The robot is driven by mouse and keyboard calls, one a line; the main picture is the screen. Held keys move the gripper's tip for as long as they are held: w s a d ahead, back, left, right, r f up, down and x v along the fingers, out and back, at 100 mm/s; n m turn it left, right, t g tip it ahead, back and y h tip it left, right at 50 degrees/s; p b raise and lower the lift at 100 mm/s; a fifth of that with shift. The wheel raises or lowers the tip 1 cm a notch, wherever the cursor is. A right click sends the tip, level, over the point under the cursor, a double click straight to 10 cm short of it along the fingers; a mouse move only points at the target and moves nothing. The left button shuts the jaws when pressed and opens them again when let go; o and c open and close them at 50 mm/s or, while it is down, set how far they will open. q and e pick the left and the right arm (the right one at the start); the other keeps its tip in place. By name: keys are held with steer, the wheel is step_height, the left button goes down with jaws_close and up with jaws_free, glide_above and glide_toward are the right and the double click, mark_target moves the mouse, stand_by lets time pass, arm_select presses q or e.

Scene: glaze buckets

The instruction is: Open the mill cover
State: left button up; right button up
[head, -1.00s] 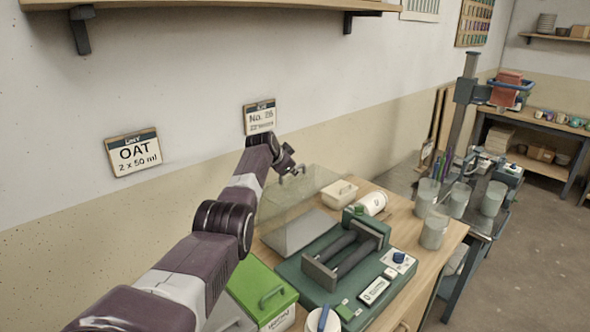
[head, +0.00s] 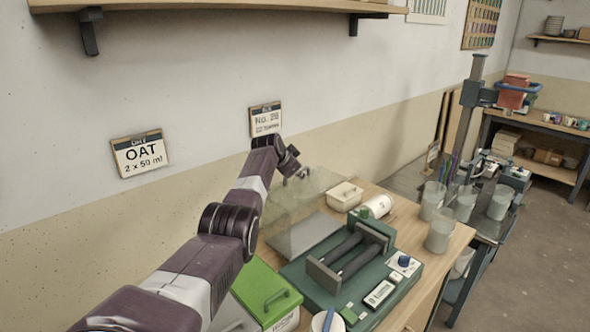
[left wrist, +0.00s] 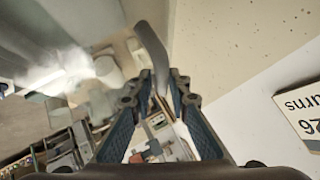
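The mill (head: 335,285) is a green base with two dark rollers, on the wooden bench. Its clear cover (head: 312,192) stands raised and tilted behind the rollers, toward the wall. My left gripper (head: 301,174) is at the cover's upper edge. In the left wrist view, the left gripper's fingers (left wrist: 160,86) come close together around a curved grey bar (left wrist: 151,48), which looks like the cover's handle. The exact contact is blurred. My right gripper is in neither view.
A green-lidded box (head: 265,295) stands left of the mill. A cream tub (head: 345,196) and a white jar (head: 376,206) stand behind it. Several clear beakers (head: 440,234) are to the right. Wall signs (head: 139,154) hang behind my arm.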

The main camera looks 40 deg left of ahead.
arm_select(q)
steer(key=shift+s+r, duration=0.4)
steer(key=shift+s, duration=0.1)
steer(key=v, duration=1)
steer(key=shift+s+d+r, duration=0.15)
steer(key=shift+s+d, duration=0.05)
steer(key=shift+d, duration=0.05)
